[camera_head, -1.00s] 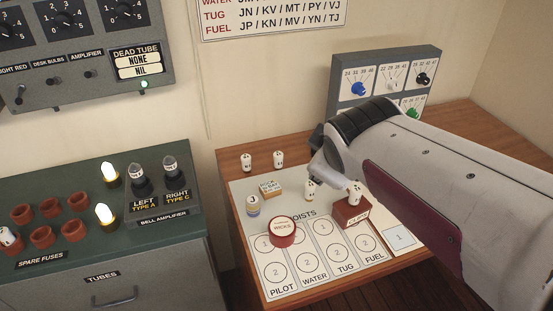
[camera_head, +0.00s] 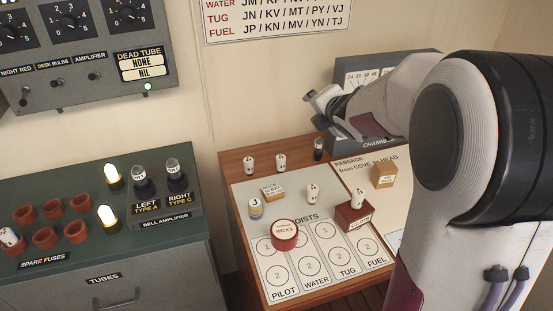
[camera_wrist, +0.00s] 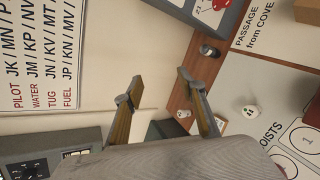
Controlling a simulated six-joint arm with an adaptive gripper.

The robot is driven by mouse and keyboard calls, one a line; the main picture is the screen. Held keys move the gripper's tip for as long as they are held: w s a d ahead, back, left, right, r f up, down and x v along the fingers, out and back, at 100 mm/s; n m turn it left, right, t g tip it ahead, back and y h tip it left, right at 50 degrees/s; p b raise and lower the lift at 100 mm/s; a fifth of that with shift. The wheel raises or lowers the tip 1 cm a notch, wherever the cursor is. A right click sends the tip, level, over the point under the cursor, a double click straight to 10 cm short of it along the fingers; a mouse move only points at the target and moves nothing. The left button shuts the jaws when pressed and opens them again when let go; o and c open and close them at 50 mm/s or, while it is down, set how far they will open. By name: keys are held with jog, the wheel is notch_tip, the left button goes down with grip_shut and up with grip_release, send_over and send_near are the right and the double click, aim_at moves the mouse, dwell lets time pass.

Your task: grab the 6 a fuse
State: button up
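My gripper (camera_head: 318,99) is raised over the back of the wooden table, near the wall. The wrist view shows its two fingers (camera_wrist: 160,80) spread apart with nothing between them. A white piece that may be a fuse (camera_head: 9,237) stands in a red-brown cup at the left edge, by the SPARE FUSES label (camera_head: 44,261). My gripper is far to the right of it. I cannot read a 6 A marking on it. Similar small white pieces stand on the table, one at the back left (camera_head: 249,164) and one near the middle (camera_head: 313,193); their markings are too small to read.
Several red-brown cups (camera_head: 45,236) stand on the green cabinet top (camera_head: 78,225), with lit tubes (camera_head: 113,177) and the bell amplifier (camera_head: 166,213) beside them. A dark tube (camera_head: 318,149) stands on the table behind a red tin (camera_head: 284,234) and red box (camera_head: 354,215).

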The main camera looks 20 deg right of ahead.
jog(key=w+f+n+y, duration=0.2)
jog(key=w+f+n, duration=0.3)
jog(key=n, duration=0.1)
jog(key=n+g+y, duration=0.1)
jog(key=n+y, duration=0.7)
jog(key=n, duration=0.6)
send_near(281, 164)
jog(key=w, duration=0.2)
jog(key=w+f, duration=0.1)
jog(key=w, duration=0.1)
jog(key=shift+s+a+f+n, duration=0.25)
jog(key=shift+s+f+n, duration=0.15)
jog(key=shift+f, duration=0.2)
jog(key=shift+w, duration=0.1)
jog(key=shift+x, duration=1.25)
jog(key=shift+x, duration=2.65)
jog(key=shift+a, duration=0.1)
